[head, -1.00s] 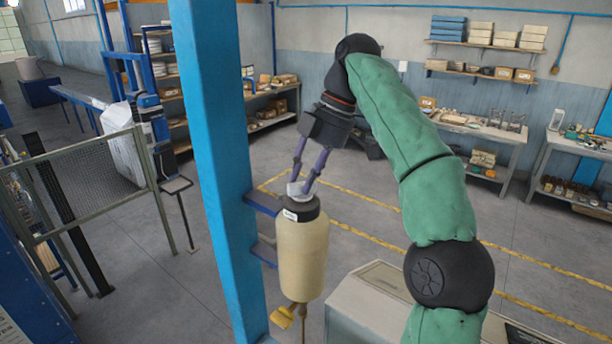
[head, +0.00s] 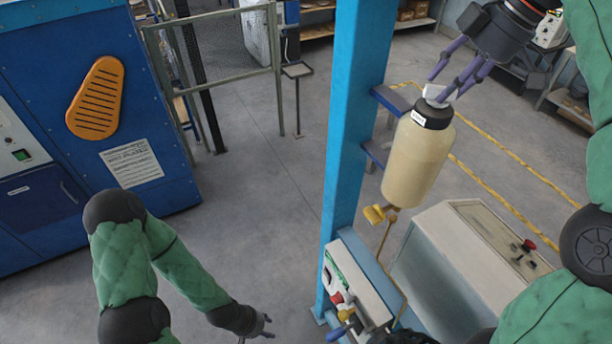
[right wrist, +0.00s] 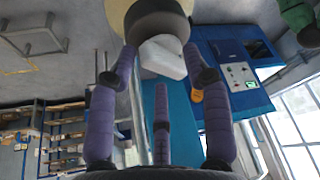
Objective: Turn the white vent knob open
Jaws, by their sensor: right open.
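The white vent knob (head: 433,92) sits on the black cap (head: 432,112) of a cream bottle (head: 415,160), which is fixed upright to a blue post. My right gripper (head: 452,85) is just above the knob, its purple fingers spread open and pointing down at it. In the right wrist view the knob (right wrist: 162,57) lies between the open finger tips, with the cap behind it; I cannot tell whether any finger touches it. My left gripper (head: 266,325) is low in the head view, far from the bottle, small and partly hidden.
The blue post (head: 352,120) stands left of the bottle. A yellow valve handle (head: 375,213) hangs below the bottle. A pale control console (head: 450,270) stands at lower right. A blue cabinet (head: 130,110) is at far left. Open floor lies between the cabinet and the post.

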